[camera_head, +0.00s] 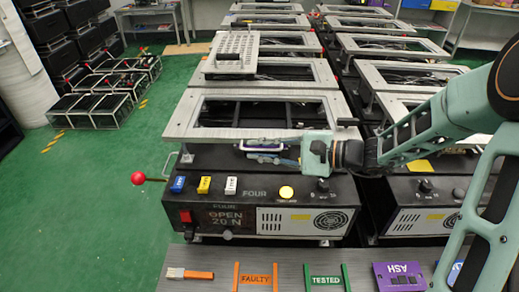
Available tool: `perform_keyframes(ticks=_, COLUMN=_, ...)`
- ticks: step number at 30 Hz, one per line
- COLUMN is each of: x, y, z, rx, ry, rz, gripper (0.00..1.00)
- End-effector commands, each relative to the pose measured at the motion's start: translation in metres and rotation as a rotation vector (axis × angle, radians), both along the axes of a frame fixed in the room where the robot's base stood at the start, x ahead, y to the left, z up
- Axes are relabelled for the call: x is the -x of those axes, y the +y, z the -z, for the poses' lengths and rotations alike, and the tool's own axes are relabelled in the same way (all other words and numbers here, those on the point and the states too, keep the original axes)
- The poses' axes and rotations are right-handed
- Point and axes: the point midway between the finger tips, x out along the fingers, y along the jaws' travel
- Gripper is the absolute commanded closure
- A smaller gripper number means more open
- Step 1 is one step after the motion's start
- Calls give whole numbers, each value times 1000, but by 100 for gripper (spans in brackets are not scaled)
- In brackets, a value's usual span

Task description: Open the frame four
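The fixture labelled FOUR (255,194) is a black box nearest me, with a display reading "OPEN 20 N". Its silver rectangular frame (183,120) lies roughly flat on top, around a dark interior. A blue-and-white handle (262,144) is at the middle of the frame's front edge. A lever with a red ball (138,178) sticks out at the left side. My gripper (256,158) reaches in from the right, its pale blue fingers level and just at or below the handle. Whether they touch or grip it is unclear.
More framed fixtures stand behind in two rows; one bears a perforated plate (233,50). A neighbouring fixture (424,190) is close on the right, under my arm. The grey bench (219,262) in front holds FAULTY and TESTED labels and a purple card (400,276). Green floor is free at left.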

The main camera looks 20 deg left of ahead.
Motion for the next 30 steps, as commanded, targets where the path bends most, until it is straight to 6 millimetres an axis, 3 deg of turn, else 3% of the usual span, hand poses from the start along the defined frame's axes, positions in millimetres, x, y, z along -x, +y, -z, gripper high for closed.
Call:
perform_keyframes(ticks=4, x=0, y=0, z=0, rx=0, ry=0, rz=0, gripper=88)
perform_keyframes(ticks=8, x=0, y=0, z=0, rx=0, ry=0, rz=0, gripper=100)
perform_keyframes(ticks=22, x=0, y=0, z=-1, rx=1, ry=1, rz=0, gripper=100)
perform_keyframes(ticks=30, x=0, y=10, z=-12, rx=8, ry=27, rz=-1, gripper=100)
